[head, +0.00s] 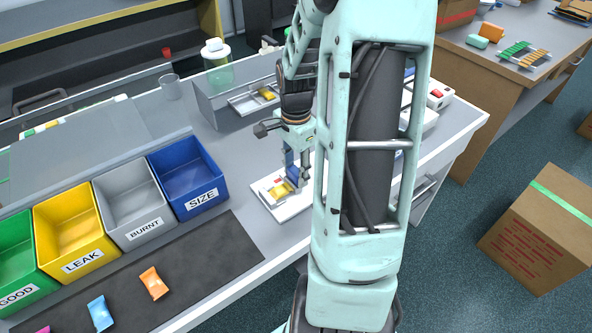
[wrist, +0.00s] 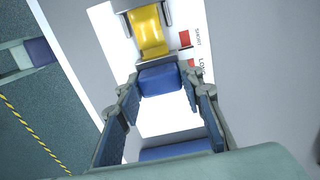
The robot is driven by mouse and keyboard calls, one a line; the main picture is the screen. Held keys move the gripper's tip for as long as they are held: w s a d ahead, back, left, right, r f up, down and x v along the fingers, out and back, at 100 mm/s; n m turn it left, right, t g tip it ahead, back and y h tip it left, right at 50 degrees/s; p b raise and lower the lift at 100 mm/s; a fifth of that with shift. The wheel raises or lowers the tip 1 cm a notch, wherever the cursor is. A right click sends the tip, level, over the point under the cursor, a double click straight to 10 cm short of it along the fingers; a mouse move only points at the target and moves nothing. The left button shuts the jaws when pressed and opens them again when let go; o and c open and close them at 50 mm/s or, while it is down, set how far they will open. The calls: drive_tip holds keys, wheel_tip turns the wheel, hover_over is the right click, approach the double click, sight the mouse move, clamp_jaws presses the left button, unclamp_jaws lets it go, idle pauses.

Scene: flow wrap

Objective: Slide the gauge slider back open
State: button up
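The gauge is a white plate (head: 287,211) on the bench, with a yellow packet (head: 275,191) lying in its slot. The packet also shows at the top of the wrist view (wrist: 150,32), between metal side rails. A blue block, which looks like the slider (wrist: 163,79), sits just beside the packet's near end. My gripper (head: 297,170) is lowered over the gauge. In the wrist view its fingertips (wrist: 163,84) lie either side of the blue block. I cannot tell whether they press on it. A second blue piece (wrist: 175,149) shows nearer the palm.
Green, yellow (head: 75,228), grey (head: 133,205) and blue SIZE (head: 188,180) bins stand to the left. Several packets lie on the dark belt (head: 200,267) in front. A grey fixture (head: 228,108) stands behind my gripper. A cardboard box (head: 545,230) is on the floor.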

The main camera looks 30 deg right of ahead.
clamp_jaws()
drive_tip(key=d, duration=0.7)
drive_tip(key=shift+w+p, duration=0.1)
drive_tip(key=shift+p, duration=0.2)
drive_tip(key=o, duration=0.6)
unclamp_jaws()
drive_tip(key=shift+d, duration=0.1)
drive_tip(key=shift+o, duration=0.2)
wheel_tip(320, 180, up, 12)
